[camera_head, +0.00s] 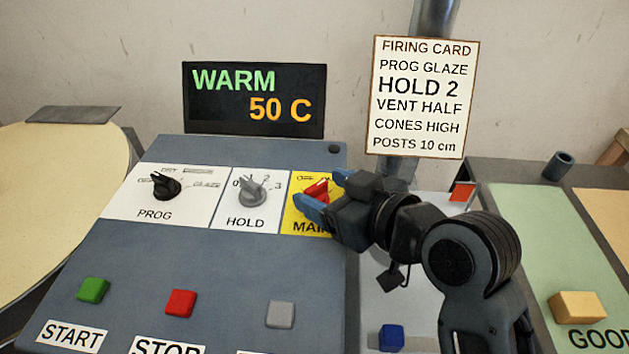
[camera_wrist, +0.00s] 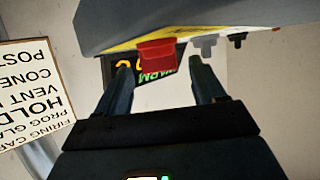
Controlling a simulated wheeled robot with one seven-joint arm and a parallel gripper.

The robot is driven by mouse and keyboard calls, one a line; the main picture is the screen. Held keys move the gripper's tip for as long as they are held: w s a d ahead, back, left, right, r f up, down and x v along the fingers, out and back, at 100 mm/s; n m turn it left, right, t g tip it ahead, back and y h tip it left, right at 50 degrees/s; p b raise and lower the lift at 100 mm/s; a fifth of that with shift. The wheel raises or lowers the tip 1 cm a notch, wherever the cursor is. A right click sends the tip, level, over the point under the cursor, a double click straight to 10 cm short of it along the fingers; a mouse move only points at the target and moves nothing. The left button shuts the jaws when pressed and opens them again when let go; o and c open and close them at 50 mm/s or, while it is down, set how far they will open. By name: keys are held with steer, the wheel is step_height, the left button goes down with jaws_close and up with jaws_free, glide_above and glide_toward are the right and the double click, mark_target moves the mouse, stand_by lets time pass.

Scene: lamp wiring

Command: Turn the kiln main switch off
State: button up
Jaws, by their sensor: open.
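The kiln main switch (camera_head: 316,189) is a red knob on a yellow plate (camera_head: 297,219) labelled MAIN, at the right of the control panel. My gripper (camera_head: 320,190) is at the switch in the head view and partly hides it and its markings. In the wrist view the red switch (camera_wrist: 156,55) sticks out from the panel, ahead of and between the two open fingers of my gripper (camera_wrist: 160,75). The fingers look apart from it. I cannot read which position the switch points to.
The PROG knob (camera_head: 165,186) and HOLD knob (camera_head: 254,187) stand left of the switch. The display (camera_head: 254,99) reads WARM 50 C. Green (camera_head: 93,290), red (camera_head: 181,303) and grey (camera_head: 280,314) buttons sit lower. A firing card (camera_head: 422,97) hangs behind my arm.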

steer(key=shift+x, duration=1.5)
steer(key=shift+c, duration=0.2)
steer(key=c, duration=0.9)
